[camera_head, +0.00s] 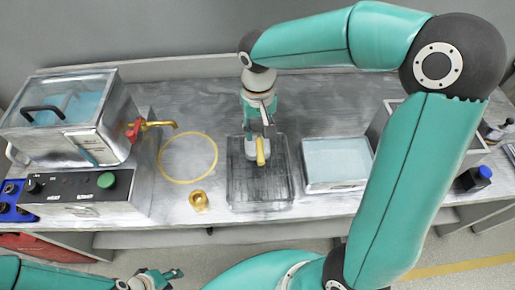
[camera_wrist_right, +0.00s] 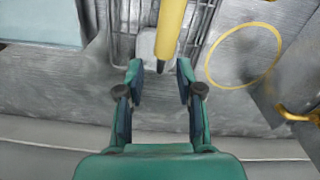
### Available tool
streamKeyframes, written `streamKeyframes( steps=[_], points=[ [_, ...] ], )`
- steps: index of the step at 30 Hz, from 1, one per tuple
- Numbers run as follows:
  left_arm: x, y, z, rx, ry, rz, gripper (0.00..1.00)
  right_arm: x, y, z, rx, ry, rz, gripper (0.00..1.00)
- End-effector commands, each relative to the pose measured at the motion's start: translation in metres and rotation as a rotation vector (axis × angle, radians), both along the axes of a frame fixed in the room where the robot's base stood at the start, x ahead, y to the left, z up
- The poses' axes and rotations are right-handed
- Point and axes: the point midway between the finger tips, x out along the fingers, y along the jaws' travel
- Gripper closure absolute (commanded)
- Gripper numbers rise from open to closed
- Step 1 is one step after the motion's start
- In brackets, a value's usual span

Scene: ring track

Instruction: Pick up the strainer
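I take the strainer (camera_head: 261,152) to be the item with the yellow handle at the dark wire rack; its other end is mostly hidden under my right gripper. In the right wrist view the yellow handle (camera_wrist_right: 172,25) runs down from the top edge, its near end close to the gap between my fingertips. My right gripper (camera_head: 258,122) is over the rack; its fingers (camera_wrist_right: 160,70) are apart with nothing clearly held between them. My left gripper (camera_head: 165,276) is low at the bottom edge, away from the bench; its finger opening is unclear.
The dark wire rack (camera_head: 236,190) sits mid-bench. A tray with a pale blue surface (camera_head: 337,160) is to its right. A yellow ring (camera_head: 187,180) and a brass piece (camera_head: 199,201) are to its left. A metal tank with a tap (camera_head: 152,125) stands further left.

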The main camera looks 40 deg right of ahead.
Motion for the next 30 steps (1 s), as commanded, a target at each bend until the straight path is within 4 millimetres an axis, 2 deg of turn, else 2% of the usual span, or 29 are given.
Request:
streamKeyframes(
  steps=[8, 16, 25, 30],
  points=[
    [0.000, 0.000, 0.002, 0.000, 0.000, 0.000, 0.60, -0.001, -0.001, -0.019, 0.000, 0.003, -0.003, 0.64],
    [0.000, 0.000, 0.005, 0.000, 0.000, 0.000, 0.60, -0.002, 0.000, -0.055, 0.001, 0.002, -0.002, 0.64],
    [0.000, 0.000, 0.005, 0.000, 0.000, 0.000, 0.60, -0.001, 0.000, -0.060, 0.001, -0.001, -0.002, 0.64],
    [0.000, 0.000, 0.005, 0.000, 0.000, 0.000, 0.60, -0.001, 0.000, -0.059, 0.001, -0.001, -0.002, 0.92]
  ],
)
